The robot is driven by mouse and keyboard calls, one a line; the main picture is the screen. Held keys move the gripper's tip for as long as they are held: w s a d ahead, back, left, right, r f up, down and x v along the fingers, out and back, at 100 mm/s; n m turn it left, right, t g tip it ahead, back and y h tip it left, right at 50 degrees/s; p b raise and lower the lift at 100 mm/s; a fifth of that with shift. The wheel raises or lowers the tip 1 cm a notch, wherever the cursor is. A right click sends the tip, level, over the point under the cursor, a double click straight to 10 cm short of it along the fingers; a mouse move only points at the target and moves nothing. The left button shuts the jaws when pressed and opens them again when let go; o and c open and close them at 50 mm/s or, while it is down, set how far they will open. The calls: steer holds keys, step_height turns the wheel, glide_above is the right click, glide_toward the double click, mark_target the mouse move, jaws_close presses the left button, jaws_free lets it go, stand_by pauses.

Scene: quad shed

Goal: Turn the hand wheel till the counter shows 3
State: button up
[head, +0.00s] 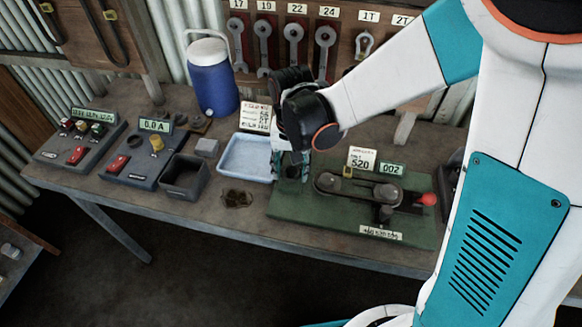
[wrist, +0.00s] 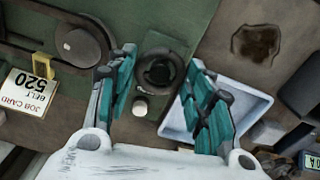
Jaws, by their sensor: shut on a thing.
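The dark round hand wheel (wrist: 160,70) sits on the green machine base (head: 295,207), near its left end in the head view. My gripper (head: 292,168) points down over it and hides most of it there. A small pale knob (wrist: 140,106) shows beside the wheel, between the fingers. The counter (head: 391,169) on the machine reads 002. A job card (head: 361,158) beside it says belt 520.
A pale blue tray (head: 246,158) lies just left of the machine. Further left are a dark open box (head: 185,178) and a meter box (head: 146,156). A blue jug (head: 211,80) stands behind. A red-tipped lever (head: 427,199) sticks out at the machine's right.

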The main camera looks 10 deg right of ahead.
steer(key=shift+n, duration=1.9)
steer(key=o, duration=1.1)
steer(key=shift+c, duration=0.2)
